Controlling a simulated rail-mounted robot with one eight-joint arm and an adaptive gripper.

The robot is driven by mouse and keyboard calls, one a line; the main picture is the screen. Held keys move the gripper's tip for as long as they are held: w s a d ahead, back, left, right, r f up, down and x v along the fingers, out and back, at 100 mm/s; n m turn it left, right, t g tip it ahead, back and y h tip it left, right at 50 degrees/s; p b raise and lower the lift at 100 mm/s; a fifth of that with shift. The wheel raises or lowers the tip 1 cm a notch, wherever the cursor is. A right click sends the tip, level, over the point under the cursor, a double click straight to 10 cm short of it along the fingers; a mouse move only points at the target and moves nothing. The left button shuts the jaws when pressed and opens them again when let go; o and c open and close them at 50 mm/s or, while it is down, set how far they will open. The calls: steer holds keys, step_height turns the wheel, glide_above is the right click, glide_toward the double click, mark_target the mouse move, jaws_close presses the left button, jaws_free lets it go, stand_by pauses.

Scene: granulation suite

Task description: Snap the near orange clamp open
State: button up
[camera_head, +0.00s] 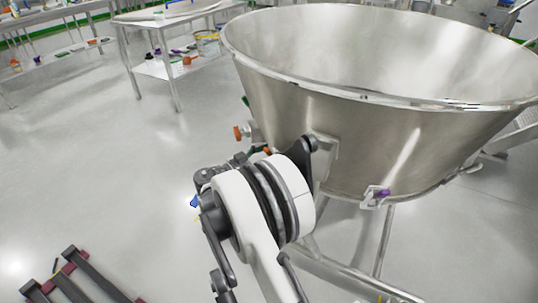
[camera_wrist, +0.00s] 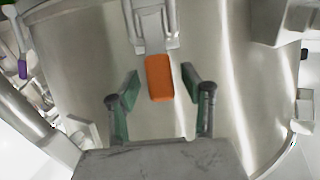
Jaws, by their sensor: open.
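An orange clamp handle (camera_wrist: 160,78) stands out from the steel wall of the large bowl, just below a metal bracket (camera_wrist: 155,28), in the wrist view. My gripper (camera_wrist: 160,88) is open, with one green-padded finger on each side of the handle. Gaps show between the handle and both pads, and nothing is gripped. In the head view an orange piece (camera_head: 238,132) sticks out at the bowl's left side. A smaller orange bit (camera_head: 267,150) shows just above my arm, which hides most of that area. I cannot tell which of these is the handle between my fingers.
The wide steel bowl (camera_head: 340,130) fills the right of the head view on a tubular frame (camera_head: 385,240). A purple clamp (camera_head: 383,194) sits on its lower rim. A steel table (camera_head: 170,30) stands behind left. Dark rails lie on the floor lower left; the floor between is clear.

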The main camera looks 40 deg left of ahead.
steer(key=shift+w, duration=0.25)
jaws_close()
